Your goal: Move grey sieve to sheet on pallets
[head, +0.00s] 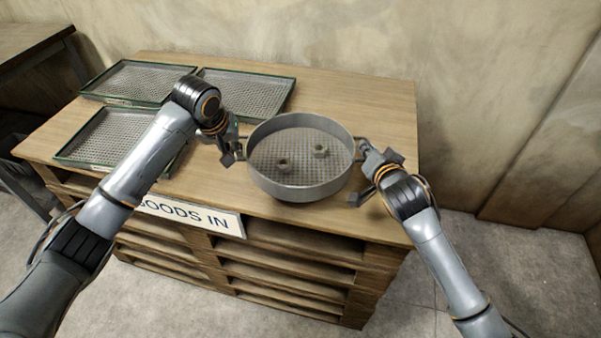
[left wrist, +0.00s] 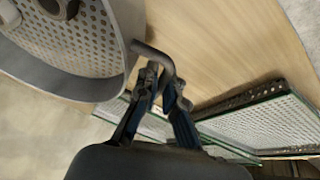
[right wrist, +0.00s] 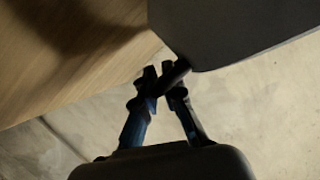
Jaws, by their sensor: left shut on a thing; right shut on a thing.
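The round grey sieve (head: 300,188) is over the right part of the wooden sheet (head: 375,105) on the stacked pallets (head: 290,265). Two small metal nuts lie inside it. I cannot tell whether its base touches the sheet. My left gripper (head: 235,152) is shut on the sieve's left handle, which shows as a bent bar in the left wrist view (left wrist: 163,58). My right gripper (head: 368,172) is shut on the right handle. In the right wrist view the fingers (right wrist: 165,82) close around that handle beside the dark sieve wall (right wrist: 215,35).
Several green-rimmed mesh trays lie on the left of the sheet, one at the back (head: 130,68) and one in front (head: 70,153). A "GOODS IN" sign (head: 190,215) is on the pallets' front. A wall stands behind. The sheet's right end is clear.

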